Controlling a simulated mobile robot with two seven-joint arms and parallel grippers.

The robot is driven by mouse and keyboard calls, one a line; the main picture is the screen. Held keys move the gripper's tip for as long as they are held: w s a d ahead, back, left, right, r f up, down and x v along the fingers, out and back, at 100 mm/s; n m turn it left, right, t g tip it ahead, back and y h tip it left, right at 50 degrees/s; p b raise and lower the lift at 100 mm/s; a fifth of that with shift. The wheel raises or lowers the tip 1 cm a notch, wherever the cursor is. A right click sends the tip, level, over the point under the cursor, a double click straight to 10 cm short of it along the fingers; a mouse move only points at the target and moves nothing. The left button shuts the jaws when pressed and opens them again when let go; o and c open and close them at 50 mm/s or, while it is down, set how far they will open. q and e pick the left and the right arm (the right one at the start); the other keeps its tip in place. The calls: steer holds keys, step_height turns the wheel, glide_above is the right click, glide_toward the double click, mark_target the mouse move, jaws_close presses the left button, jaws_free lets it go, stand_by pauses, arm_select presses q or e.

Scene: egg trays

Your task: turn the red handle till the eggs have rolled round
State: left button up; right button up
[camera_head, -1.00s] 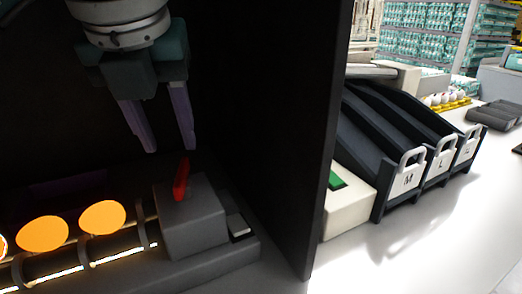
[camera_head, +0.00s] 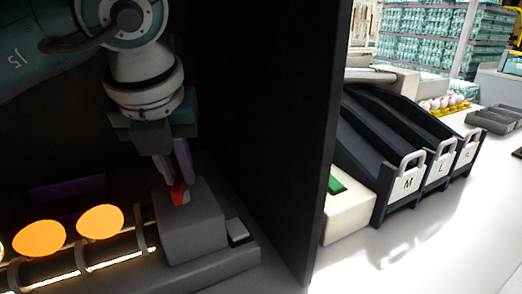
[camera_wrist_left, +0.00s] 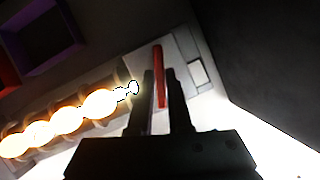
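The red handle (camera_head: 180,193) stands on top of a grey block (camera_head: 192,232) at the right end of the roller track. My left gripper (camera_head: 176,179) reaches down from above with its fingers on either side of the handle. Glowing orange eggs (camera_head: 100,221) lie on the lit rollers left of the block. Several bright eggs (camera_wrist_left: 67,120) show in a row in the wrist view. My right gripper is not in view.
A tall dark panel (camera_head: 285,130) stands right of the handle block. Beyond it are sloped dark chutes (camera_head: 385,135) with tags M and L, a green button (camera_head: 336,185) and a yellow egg tray (camera_head: 452,108). A purple bin (camera_wrist_left: 38,38) is behind the eggs.

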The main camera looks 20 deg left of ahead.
arm_select(q)
jaws_close()
stand_by(0.3)
